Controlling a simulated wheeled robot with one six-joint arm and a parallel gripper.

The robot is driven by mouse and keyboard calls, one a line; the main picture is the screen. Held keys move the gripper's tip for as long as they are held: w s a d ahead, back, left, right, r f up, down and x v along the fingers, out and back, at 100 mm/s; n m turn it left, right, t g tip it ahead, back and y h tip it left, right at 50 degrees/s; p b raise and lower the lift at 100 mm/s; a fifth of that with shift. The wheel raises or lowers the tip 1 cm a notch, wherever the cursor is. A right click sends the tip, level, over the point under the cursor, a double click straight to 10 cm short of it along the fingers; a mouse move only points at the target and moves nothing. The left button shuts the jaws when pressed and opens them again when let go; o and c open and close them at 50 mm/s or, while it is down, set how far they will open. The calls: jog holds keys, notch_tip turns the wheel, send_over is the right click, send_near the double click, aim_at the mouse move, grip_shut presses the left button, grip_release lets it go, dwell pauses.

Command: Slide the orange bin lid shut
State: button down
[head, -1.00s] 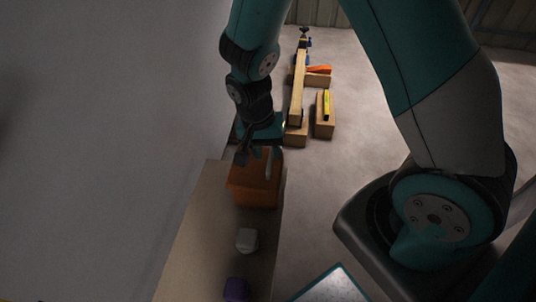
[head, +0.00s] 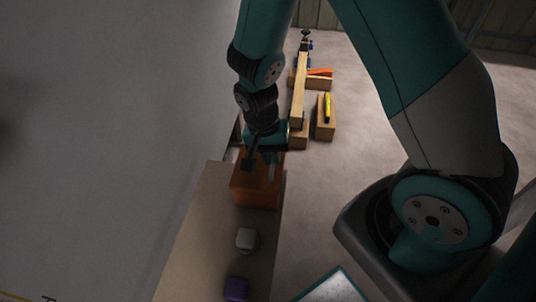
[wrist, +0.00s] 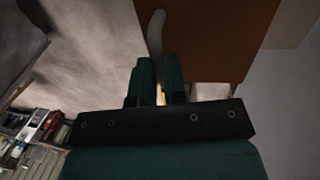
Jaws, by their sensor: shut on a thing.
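The orange bin (head: 256,194) stands on the far end of the wooden bench, its top partly covered by my gripper (head: 262,163). My gripper is at the top of the bin, pointing down. In the wrist view my gripper (wrist: 158,66) has its two fingers close together on a pale curved handle (wrist: 156,32). The handle projects beyond the fingertips over a brown-orange surface, which looks like the bin lid (wrist: 222,40). The arm and gripper hide how far the lid covers the bin.
A grey wall surface (head: 100,130) rises along the left. Beyond are wooden beams (head: 298,90) and a block with a yellow item (head: 326,108).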

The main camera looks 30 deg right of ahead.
aim_at(260, 167)
jog(key=shift+s+d, duration=0.15)
jog(key=shift+d, duration=0.2)
jog(key=c, duration=1.2)
grip_release()
jog(key=shift+a, duration=0.1)
jog(key=shift+o, duration=0.2)
jog(key=shift+a, duration=0.1)
jog(key=shift+r, duration=0.1)
jog(key=shift+a+r, duration=0.1)
jog(key=shift+r, duration=0.2)
notch_tip(260, 167, up, 16)
jog(key=w+a+p, duration=0.2)
jog(key=shift+w+a+r, duration=0.15)
jog(key=shift+w+a, duration=0.05)
